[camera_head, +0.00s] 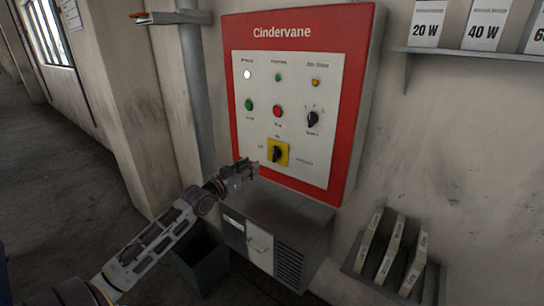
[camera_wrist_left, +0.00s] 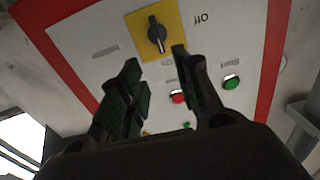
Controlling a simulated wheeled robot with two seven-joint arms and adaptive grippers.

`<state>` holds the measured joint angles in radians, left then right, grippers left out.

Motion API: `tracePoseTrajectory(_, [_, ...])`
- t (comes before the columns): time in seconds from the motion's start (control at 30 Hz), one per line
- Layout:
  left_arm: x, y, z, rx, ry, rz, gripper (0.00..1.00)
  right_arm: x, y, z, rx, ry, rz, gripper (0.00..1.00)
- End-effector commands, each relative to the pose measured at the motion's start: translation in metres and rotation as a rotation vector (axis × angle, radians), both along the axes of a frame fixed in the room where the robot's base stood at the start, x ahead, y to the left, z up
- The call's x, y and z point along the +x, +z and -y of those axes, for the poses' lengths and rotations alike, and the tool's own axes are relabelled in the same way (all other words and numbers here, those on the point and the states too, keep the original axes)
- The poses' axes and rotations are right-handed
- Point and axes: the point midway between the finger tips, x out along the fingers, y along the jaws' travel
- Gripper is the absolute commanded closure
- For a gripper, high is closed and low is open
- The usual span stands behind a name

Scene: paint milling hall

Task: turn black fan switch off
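The black fan switch (camera_head: 277,154) is a knob on a yellow plate low on the red-framed Cindervane panel (camera_head: 227,100). "On" is printed above the plate and "Off" to its left. In the left wrist view, which is turned over, the black switch (camera_wrist_left: 157,34) stands roughly upright in the picture, one end toward "On". My left gripper (camera_head: 252,168) is just left of and below the switch in the head view. In the wrist view my left gripper (camera_wrist_left: 158,78) has its fingers apart, nothing between them, with the switch beyond their tips. My right gripper is not in view.
Green (camera_head: 249,105) and red (camera_head: 277,111) buttons and another black knob (camera_head: 312,119) sit above the switch. A grey box (camera_head: 262,245) juts out below the panel, with a dark bin (camera_head: 202,260) beside it. A rack of labelled plates (camera_head: 390,251) hangs at the right.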

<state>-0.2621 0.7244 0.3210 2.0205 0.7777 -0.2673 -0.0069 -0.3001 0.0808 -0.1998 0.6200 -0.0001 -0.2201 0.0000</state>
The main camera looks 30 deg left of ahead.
Motion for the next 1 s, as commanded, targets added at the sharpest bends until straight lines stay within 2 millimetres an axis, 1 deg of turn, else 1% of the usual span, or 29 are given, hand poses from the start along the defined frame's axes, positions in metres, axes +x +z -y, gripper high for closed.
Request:
tracePoseTrajectory(0.17, [0.000, -0.003, 0.001, -0.030, -0.007, -0.010, 0.67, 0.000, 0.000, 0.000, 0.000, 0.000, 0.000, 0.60])
tracePoseTrajectory(0.63, [0.002, -0.003, 0.000, -0.027, -0.006, -0.013, 0.67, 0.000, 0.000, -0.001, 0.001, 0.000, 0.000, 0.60])
tracePoseTrajectory(1.0, [0.017, -0.003, 0.001, -0.028, -0.005, -0.012, 0.67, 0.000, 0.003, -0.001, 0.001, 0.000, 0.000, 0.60])
